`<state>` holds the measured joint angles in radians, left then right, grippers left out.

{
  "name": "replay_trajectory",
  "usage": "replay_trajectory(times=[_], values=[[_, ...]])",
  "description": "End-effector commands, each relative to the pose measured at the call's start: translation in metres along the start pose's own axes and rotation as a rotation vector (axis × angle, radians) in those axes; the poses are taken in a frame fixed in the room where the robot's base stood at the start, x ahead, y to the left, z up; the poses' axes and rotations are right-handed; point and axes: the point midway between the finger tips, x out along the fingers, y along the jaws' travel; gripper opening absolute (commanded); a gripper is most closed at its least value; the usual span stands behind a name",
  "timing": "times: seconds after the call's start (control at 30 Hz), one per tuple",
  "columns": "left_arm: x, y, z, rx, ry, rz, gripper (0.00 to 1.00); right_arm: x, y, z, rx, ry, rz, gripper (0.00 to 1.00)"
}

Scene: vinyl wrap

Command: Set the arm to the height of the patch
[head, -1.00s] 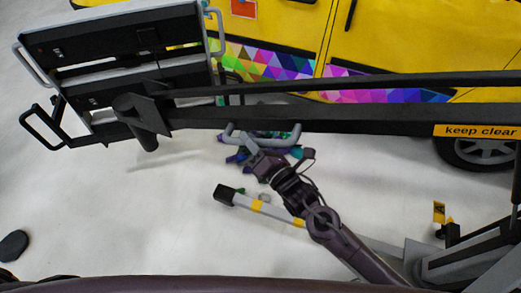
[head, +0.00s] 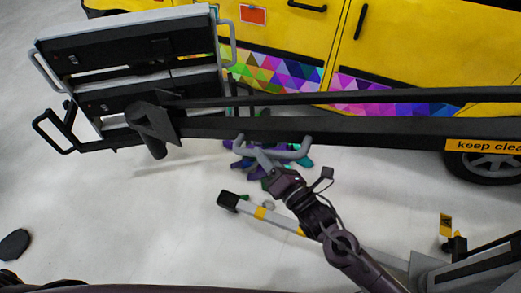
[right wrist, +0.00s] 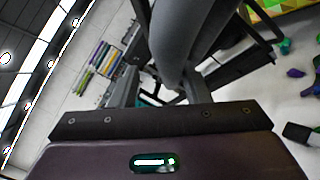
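The arm is a long black boom (head: 340,130) crossing the head view, with a dark lamp panel (head: 130,50) at its left end. A grey U-shaped handle (head: 295,152) hangs under it. My right gripper (head: 264,158) is at the handle. In the right wrist view the grey handle bar (right wrist: 180,35) runs between its spread fingers, with a gap at the left finger. My left gripper is out of view.
A small red-orange square (head: 253,14) is on the yellow vehicle (head: 420,50). Purple and teal scraps (head: 250,165) lie on the floor below the handle. A grey and yellow bar (head: 262,213) with a black end extends beside my right arm. The floor at left is mostly clear.

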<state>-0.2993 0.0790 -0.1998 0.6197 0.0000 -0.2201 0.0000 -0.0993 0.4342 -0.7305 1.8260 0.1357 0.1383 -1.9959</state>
Motion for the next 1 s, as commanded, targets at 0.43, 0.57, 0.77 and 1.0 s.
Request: replay_trajectory(times=[0.43, 0.57, 0.77, 1.0], values=[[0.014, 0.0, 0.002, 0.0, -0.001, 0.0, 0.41, -0.046, -0.004, -0.003, 0.002, 0.007, -0.009, 0.41], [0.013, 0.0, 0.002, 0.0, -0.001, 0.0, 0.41, -0.045, -0.004, -0.002, 0.002, 0.007, -0.009, 0.41], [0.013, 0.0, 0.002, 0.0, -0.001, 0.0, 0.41, -0.045, -0.004, -0.002, 0.002, 0.007, -0.009, 0.41], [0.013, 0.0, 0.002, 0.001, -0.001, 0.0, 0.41, -0.045, -0.004, -0.002, 0.002, 0.007, -0.009, 0.41]])
